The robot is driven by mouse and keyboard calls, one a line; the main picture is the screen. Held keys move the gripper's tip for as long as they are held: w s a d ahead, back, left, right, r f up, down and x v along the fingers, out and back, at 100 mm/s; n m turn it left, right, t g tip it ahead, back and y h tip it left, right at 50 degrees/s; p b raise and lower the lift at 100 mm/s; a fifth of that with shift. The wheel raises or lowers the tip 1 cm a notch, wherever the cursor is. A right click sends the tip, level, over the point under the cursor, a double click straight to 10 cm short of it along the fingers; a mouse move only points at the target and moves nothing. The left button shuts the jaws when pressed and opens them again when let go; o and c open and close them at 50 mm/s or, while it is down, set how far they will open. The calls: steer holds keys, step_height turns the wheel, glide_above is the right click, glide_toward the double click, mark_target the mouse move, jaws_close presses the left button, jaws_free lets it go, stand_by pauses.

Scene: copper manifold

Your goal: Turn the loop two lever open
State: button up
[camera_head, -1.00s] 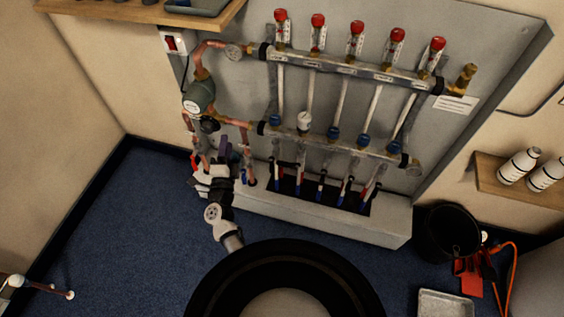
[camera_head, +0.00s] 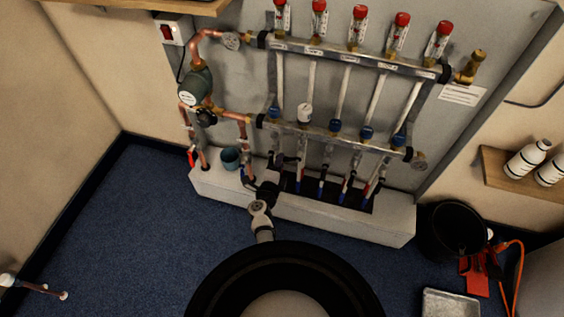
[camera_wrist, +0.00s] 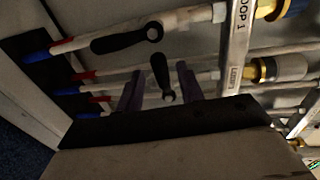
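In the wrist view, the second pipe's black lever (camera_wrist: 161,76) stands across its pipe, beside a manifold bar (camera_wrist: 237,45) with a LOOP 1 label and a second small label that is hard to read. The first pipe's black lever (camera_wrist: 126,40) lies along its pipe. My gripper (camera_wrist: 159,70) is open, with one purple-grey finger on each side of the second lever; I cannot tell whether either touches it. In the head view, my gripper (camera_head: 271,174) is low at the front left of the manifold, and it partly hides the lever area there.
A low grey box (camera_head: 330,222) runs under the pipes. A blue cup (camera_head: 231,158) stands on its left part, near copper pipes (camera_head: 244,140). A black bucket (camera_head: 449,232) and a metal tray (camera_head: 450,304) are on the floor at the right.

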steer(key=shift+b+x, duration=0.55)
steer(key=shift+x, duration=1.15)
jaws_close()
